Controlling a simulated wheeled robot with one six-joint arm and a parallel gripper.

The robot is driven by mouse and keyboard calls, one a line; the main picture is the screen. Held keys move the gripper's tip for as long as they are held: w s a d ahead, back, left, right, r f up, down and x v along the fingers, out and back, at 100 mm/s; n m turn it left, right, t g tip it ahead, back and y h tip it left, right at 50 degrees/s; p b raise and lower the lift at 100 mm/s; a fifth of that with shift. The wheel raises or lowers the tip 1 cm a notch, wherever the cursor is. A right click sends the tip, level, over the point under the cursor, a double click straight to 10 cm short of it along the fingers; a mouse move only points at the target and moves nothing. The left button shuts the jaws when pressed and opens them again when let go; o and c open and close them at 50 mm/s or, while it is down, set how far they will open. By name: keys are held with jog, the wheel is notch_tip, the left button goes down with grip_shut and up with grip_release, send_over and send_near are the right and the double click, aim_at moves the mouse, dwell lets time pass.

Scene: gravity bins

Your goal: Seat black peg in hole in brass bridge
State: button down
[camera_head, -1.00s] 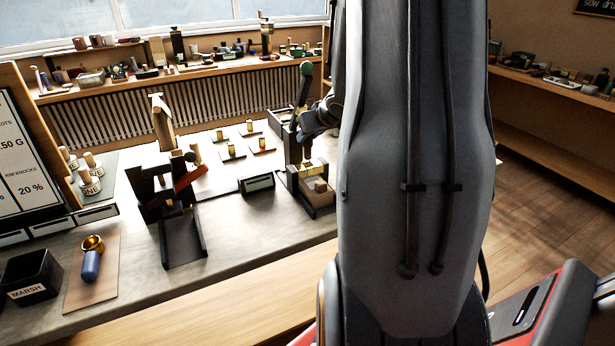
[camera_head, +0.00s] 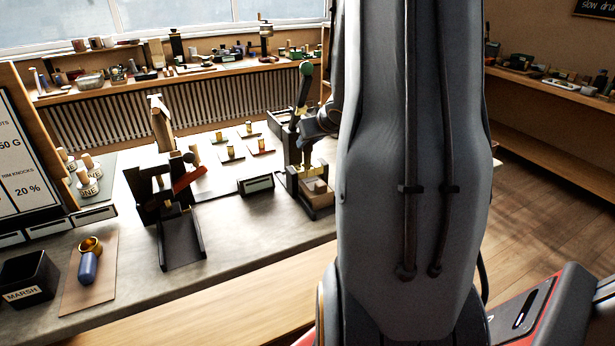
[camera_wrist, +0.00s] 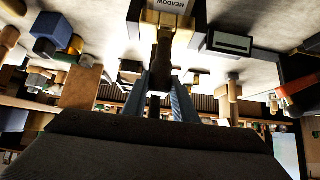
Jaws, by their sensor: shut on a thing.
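In the wrist view my gripper (camera_wrist: 168,103) has its two blue-grey fingers closed around a dark peg (camera_wrist: 161,68). The peg points away from the wrist towards a brass-coloured bridge (camera_wrist: 180,20) on a dark stand with a MEADOW label. The peg's far end overlaps the bridge in this view; I cannot tell whether it is above the hole or in it. The hole itself is hidden. In the head view the brass bridge (camera_head: 307,172) shows small on the stand beside my arm. My wrist is just above it, and the fingers are too small to make out there.
A dark lever with a green knob (camera_head: 305,69) rises behind the stand. Farther left are a black stand with a red handle (camera_head: 188,179) and a blue-handled brass scoop (camera_head: 88,263). The counter's front middle is clear.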

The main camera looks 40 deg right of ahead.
aim_at(310, 153)
jog(key=shift+f+b, duration=1.55)
jog(key=shift+f, duration=0.75)
dwell(2.0)
jog(key=c, duration=1.4)
grip_release()
jog(key=shift+o, duration=0.2)
jog(key=p+v, duration=0.1)
jog(key=v, duration=0.6)
jog(key=shift+s+r+p, duration=0.25)
jog(key=shift+s+p, duration=0.05)
jog(key=shift+s, duration=0.05)
jog(key=shift+a, duration=0.1)
